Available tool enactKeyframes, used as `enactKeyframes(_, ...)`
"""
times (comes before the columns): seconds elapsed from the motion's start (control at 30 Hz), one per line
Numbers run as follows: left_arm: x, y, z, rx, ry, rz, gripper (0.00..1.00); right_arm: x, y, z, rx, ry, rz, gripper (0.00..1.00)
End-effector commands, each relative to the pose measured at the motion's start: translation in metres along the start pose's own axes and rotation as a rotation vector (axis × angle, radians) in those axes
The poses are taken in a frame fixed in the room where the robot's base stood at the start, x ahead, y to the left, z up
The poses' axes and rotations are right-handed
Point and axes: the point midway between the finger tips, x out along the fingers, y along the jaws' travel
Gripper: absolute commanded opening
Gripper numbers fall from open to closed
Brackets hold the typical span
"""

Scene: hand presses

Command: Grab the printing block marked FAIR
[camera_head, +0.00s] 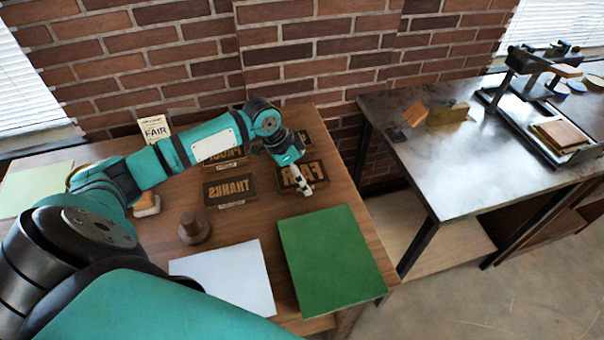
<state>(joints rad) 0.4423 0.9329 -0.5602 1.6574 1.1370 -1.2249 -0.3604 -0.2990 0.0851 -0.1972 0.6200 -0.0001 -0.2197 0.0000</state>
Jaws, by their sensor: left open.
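A dark printing block (289,181) with large raised tan letters lies on the wooden table under my left gripper (306,191). Its word is partly covered by the fingers, so I cannot fully read it; the visible letters fit FAIR in mirror writing. My left gripper is open, points down at the right part of this block, and holds nothing that I can see. I cannot tell whether the fingers touch the block. My right gripper is not in view.
A THANKS block (229,191) lies just left; another block (224,156) is partly behind my arm. A dark block (307,139) lies behind the gripper. A round-handled tool (193,229), white sheet (232,276) and green sheet (333,259) are in front. A metal table (440,180) stands right.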

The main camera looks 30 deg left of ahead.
Motion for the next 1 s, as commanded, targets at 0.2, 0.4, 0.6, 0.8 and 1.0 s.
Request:
enactKeyframes(0.2, 0.0002, -0.0002, 0.0002, 0.000, 0.000, 0.000, 0.95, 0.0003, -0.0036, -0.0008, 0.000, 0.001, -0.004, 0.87)
enactKeyframes(0.4, 0.0000, -0.0002, 0.0002, 0.000, 0.000, 0.000, 0.69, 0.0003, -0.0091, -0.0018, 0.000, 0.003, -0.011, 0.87)
enactKeyframes(0.6, -0.0002, -0.0002, 0.0002, 0.000, 0.000, 0.000, 0.42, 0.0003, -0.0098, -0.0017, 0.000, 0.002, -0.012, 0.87)
enactKeyframes(0.8, -0.0009, -0.0006, -0.0006, 0.000, 0.002, -0.001, 0.29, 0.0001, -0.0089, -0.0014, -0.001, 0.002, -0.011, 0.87)
enactKeyframes(1.0, -0.0056, -0.0012, -0.0029, 0.001, 0.004, -0.003, 0.28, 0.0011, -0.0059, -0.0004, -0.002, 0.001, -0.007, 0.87)
